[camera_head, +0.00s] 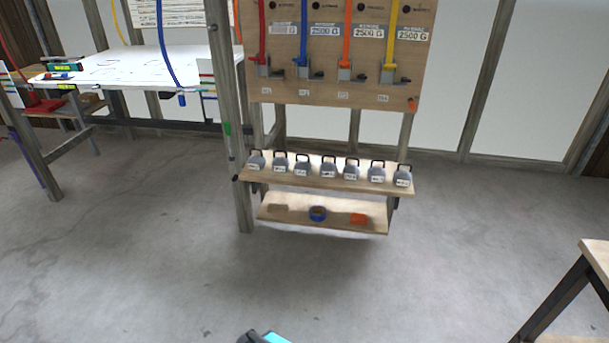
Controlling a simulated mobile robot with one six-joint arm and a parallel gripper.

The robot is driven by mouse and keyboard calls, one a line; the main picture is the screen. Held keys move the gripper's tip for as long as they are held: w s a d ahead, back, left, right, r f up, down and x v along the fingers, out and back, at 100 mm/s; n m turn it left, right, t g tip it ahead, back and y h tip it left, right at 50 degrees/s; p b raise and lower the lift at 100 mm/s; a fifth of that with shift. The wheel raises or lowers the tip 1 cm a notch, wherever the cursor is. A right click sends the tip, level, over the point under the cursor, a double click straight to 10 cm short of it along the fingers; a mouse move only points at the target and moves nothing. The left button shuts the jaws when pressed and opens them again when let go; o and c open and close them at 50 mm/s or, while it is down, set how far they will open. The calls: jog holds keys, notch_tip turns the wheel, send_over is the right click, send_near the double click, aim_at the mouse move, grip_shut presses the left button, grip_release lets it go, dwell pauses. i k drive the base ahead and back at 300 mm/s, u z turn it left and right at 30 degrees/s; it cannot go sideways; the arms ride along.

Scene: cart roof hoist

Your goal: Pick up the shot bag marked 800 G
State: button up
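Several grey shot bags with black handles stand upright in a row on the upper wooden shelf (290,181) of a post frame. They run from a leftmost bag (256,163) past a middle bag (327,169) to a rightmost bag (403,178). Each has a small white label, too small to read, so I cannot tell which is marked 800 G. Only a dark and cyan part of my arm shows at the bottom edge, well apart from the shelf. My gripper and its fingers are not in view.
The lower shelf (340,224) holds a blue ring (318,214) and an orange item (359,219). Above hangs a board (330,88) with coloured straps and weight labels. A wooden bench (600,258) stands at right, a white table (140,68) at back left. The concrete floor before the shelves is clear.

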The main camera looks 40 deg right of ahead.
aim_at(327, 169)
jog(key=u, duration=0.1)
jog(key=i, duration=1.65)
jog(key=z, duration=0.45)
jog(key=k, duration=0.9)
jog(key=z, duration=0.25)
jog(key=i, duration=0.2)
jog(key=u, duration=0.15)
